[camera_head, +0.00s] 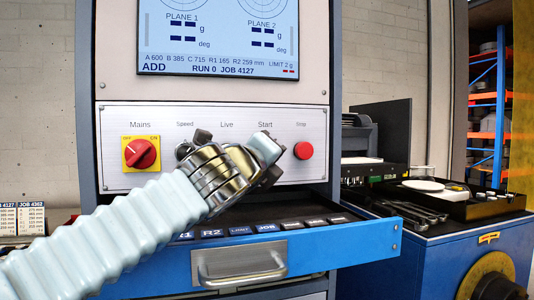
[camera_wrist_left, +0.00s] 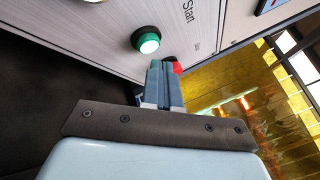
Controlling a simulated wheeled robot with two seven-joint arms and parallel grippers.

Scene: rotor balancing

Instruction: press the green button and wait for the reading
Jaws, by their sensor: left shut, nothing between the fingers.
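The green button (camera_wrist_left: 146,40) shows in the left wrist view, its pale centre bright, in a dark collar on the panel by the word Start. In the head view my left gripper hides it. My left gripper (camera_head: 266,147) is in front of the panel below the Start label, shut and empty. In the wrist view its fingertips (camera_wrist_left: 163,66) appear just below and right of the button; I cannot tell whether they touch anything. The screen (camera_head: 217,72) above shows PLANE 1 and PLANE 2 with dashes for values, and RUN 0 JOB 4127. My right gripper is not in view.
The red Stop button (camera_head: 303,150) is close right of my gripper. The red Mains switch (camera_head: 139,153) on its yellow plate is at the left. A blue drawer (camera_head: 338,246) with a metal handle stands out below my arm. A blue bench with tools (camera_head: 425,210) is at the right.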

